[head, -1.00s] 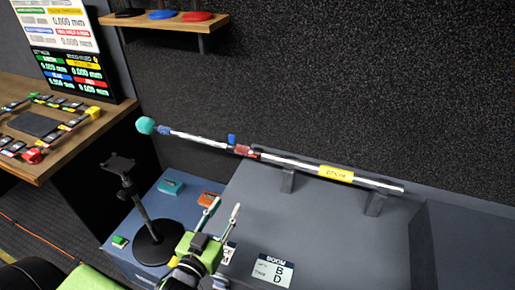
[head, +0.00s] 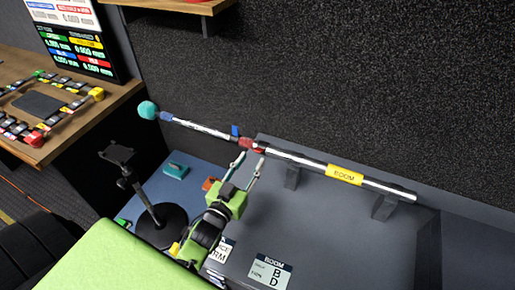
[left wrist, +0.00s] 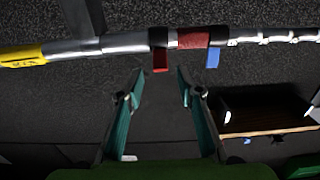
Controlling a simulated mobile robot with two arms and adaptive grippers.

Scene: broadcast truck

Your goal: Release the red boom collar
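The silver boom pole (head: 300,158) lies across two supports, with a teal ball (head: 148,110) at its left end. The red boom collar (head: 250,144) is near its middle and also shows in the left wrist view (left wrist: 193,40). A small red tab (left wrist: 160,60) hangs from a dark band beside the collar, and a blue tab (left wrist: 212,58) hangs on the other side. My left gripper (head: 251,160) is open and empty just in front of the collar. In the left wrist view the fingertips (left wrist: 159,72) lie either side of the red tab's line; contact is not visible.
Grey supports (head: 292,176) (head: 384,206) hold the boom over a dark bench. A black stand (head: 160,226), a teal block (head: 175,170) and an orange block (head: 209,183) are at left. A wooden desk (head: 70,130) and an overhead shelf (head: 180,5) are nearby.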

